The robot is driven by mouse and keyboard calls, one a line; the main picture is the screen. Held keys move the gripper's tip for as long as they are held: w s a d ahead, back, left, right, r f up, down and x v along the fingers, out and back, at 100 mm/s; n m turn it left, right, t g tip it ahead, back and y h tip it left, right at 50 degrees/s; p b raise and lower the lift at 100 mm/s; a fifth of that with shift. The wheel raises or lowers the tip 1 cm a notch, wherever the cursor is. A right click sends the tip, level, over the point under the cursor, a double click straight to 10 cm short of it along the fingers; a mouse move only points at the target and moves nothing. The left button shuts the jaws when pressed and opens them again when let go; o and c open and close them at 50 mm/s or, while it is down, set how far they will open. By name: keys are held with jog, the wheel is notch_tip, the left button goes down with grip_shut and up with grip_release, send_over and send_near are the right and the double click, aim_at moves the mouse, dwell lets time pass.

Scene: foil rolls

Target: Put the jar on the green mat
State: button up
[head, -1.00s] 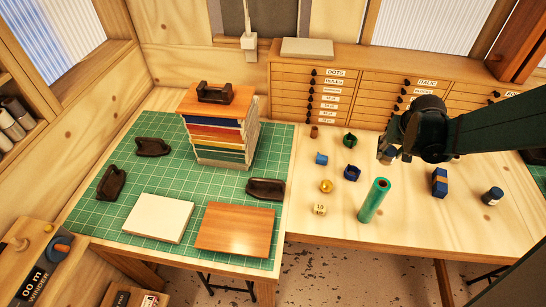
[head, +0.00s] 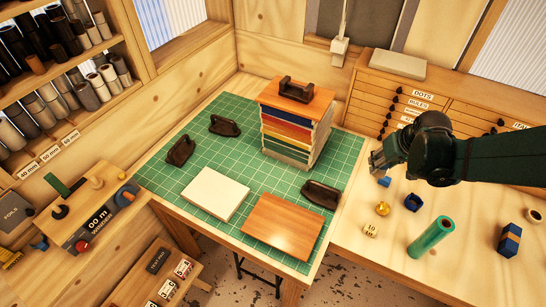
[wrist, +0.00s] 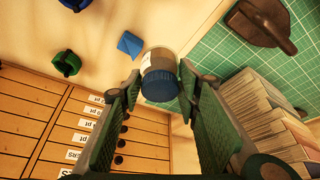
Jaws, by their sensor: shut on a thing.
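The jar (wrist: 160,76), with a pale label and a blue end, is held between my fingertips in the wrist view. My gripper (head: 377,161) is shut on it, above the wooden table to the right of the mat; the jar is hard to make out in the head view. The green mat (head: 242,160) has a white grid and covers the left table. It also shows in the wrist view (wrist: 212,57), to the right of the jar. The jar is apart from the mat.
On the mat are a tall stack (head: 294,125), a white slab (head: 215,194), a wooden board (head: 282,226) and dark handled blocks (head: 321,194). The mat's middle is bare.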

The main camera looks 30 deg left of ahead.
jog(key=s+a+n+g+y, duration=0.1)
jog(key=s+a+n, duration=0.3)
jog(key=a, duration=1.1)
jog(key=s+a+n+g+y, duration=0.1)
jog(key=s+a+n, duration=0.3)
jog(key=s+a, duration=0.7)
jog(key=a+p, duration=0.1)
jog(key=a, duration=0.2)
jog(key=shift+s+a+r+n+g, duration=0.25)
jog(key=shift+a+r+n+g, duration=0.05)
jog(key=shift+a, duration=0.1)
jog(key=shift+f, duration=0.1)
jog(key=shift+f, duration=2.85)
jog(key=shift+f, duration=0.15)
jog(key=shift+f, duration=1.95)
jog(key=shift+f, duration=0.15)
jog(key=o, duration=1.1)
jog(key=shift+c, duration=0.2)
